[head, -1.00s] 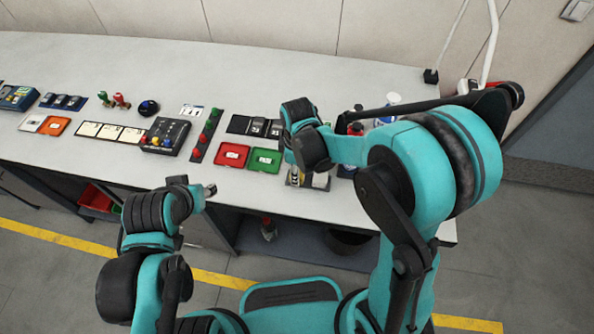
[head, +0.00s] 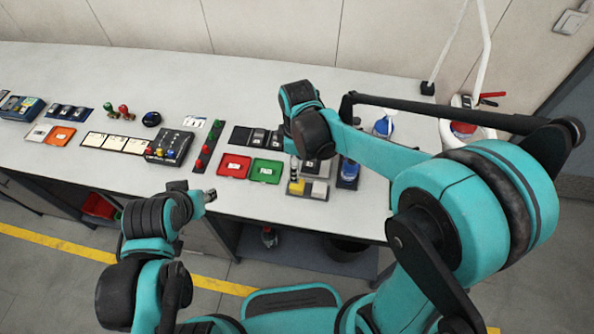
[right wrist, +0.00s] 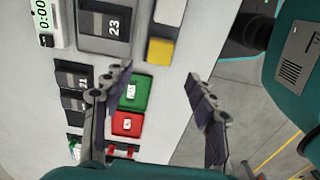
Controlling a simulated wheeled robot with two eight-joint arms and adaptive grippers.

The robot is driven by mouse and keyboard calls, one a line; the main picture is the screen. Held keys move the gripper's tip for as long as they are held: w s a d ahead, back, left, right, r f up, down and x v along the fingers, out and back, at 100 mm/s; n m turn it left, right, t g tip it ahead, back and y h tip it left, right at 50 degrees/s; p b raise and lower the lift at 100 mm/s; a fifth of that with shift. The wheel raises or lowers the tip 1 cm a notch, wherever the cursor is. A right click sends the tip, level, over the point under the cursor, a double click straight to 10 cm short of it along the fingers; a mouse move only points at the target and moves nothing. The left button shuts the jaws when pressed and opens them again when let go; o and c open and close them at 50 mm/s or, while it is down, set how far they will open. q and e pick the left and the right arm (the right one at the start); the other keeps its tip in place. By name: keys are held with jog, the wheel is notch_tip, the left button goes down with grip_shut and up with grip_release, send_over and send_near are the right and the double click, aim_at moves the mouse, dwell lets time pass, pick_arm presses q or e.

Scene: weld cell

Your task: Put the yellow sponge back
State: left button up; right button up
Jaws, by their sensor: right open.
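The yellow sponge (head: 296,187) lies near the front edge of the bench, on a dark tray (head: 309,196) beside a pale grey block (head: 320,189). In the right wrist view the sponge (right wrist: 160,51) shows near the top, beyond the fingertips and apart from them. My right gripper (right wrist: 158,78) is open and empty, its two fingers spread above the bench's front edge. In the head view its fingers are mostly hidden by my wrist. My left gripper (head: 208,195) is in front of the bench, away from the sponge; its jaw opening is too small to tell.
A red tray (head: 234,166) and a green tray (head: 267,170) sit left of the sponge. A blue bottle (head: 348,171) stands to its right. A spray bottle (head: 383,124) is farther back. A black control box (head: 168,147) is at the left. The back of the bench is mostly clear.

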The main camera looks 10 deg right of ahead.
jog(key=s+d+r+m+t, duration=0.7)
jog(key=s+d+m, duration=0.3)
jog(key=m, duration=0.4)
jog(key=shift+s+d+r, duration=0.2)
jog(key=shift+d+r, duration=0.45)
jog(key=shift+d, duration=0.05)
jog(key=shift+f, duration=0.1)
